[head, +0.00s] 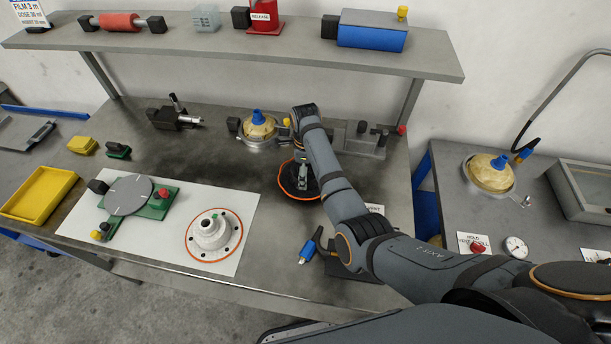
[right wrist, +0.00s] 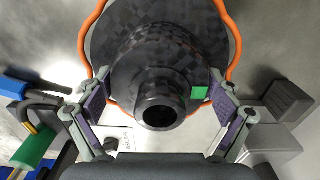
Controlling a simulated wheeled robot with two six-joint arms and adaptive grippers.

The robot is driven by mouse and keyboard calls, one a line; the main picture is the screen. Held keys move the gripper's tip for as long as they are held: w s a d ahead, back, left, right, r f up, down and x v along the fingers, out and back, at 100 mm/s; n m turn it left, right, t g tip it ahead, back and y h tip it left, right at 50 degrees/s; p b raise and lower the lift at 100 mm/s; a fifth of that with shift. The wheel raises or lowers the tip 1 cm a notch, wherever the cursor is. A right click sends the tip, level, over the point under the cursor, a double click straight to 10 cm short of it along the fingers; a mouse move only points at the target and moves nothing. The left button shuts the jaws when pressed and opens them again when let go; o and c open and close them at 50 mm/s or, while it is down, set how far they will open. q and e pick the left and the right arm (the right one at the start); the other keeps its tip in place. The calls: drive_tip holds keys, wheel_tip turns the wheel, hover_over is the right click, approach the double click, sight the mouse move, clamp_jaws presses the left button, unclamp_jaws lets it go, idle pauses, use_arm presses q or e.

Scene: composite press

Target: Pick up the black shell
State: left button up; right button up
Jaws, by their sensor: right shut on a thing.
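The black shell (head: 287,176) is a dark, stepped round part with an orange rim and sits over the middle of the steel table in the head view. My right gripper (head: 302,178) is above it and hides part of it. In the right wrist view the shell (right wrist: 185,52) fills the upper middle, with a checkered surface, a dark hollow neck and a small green square. The fingers of my right gripper (right wrist: 158,103) press on its two sides. Whether the shell touches the table I cannot tell. My left gripper is not in view.
A white shell (head: 208,232) lies on a white sheet (head: 165,250) beside a green fixture (head: 158,205). A yellow tray (head: 40,195) is at far left. A blue-capped yellow dome (head: 258,128) stands behind the black shell. A shelf (head: 270,55) runs above the table's back.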

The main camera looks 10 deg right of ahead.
drive_tip(key=d+r, duration=0.1)
drive_tip(key=r, duration=0.1)
drive_tip(key=s+d+r, duration=0.1)
drive_tip(key=r, duration=0.1)
drive_tip(key=s+d+r, duration=0.1)
drive_tip(key=r, duration=0.1)
drive_tip(key=shift+s+d+b, duration=0.1)
drive_tip(key=shift+s+b, duration=0.15)
drive_tip(key=shift+b, duration=0.15)
drive_tip(key=shift+s+d+r+p, duration=0.35)
drive_tip(key=shift+r+p, duration=0.1)
drive_tip(key=shift+r, duration=0.2)
drive_tip(key=shift+s+d+r+p, duration=0.35)
drive_tip(key=shift+r+p, duration=0.1)
drive_tip(key=shift+r, duration=0.15)
drive_tip(key=s+d+r+p, duration=0.1)
drive_tip(key=d+p, duration=0.1)
drive_tip(key=s+d+p, duration=0.2)
drive_tip(key=s+d+r+p, duration=0.1)
drive_tip(key=s+p, duration=0.1)
drive_tip(key=shift+d+r, duration=0.35)
drive_tip(key=shift+d, duration=0.05)
drive_tip(key=shift+f, duration=0.1)
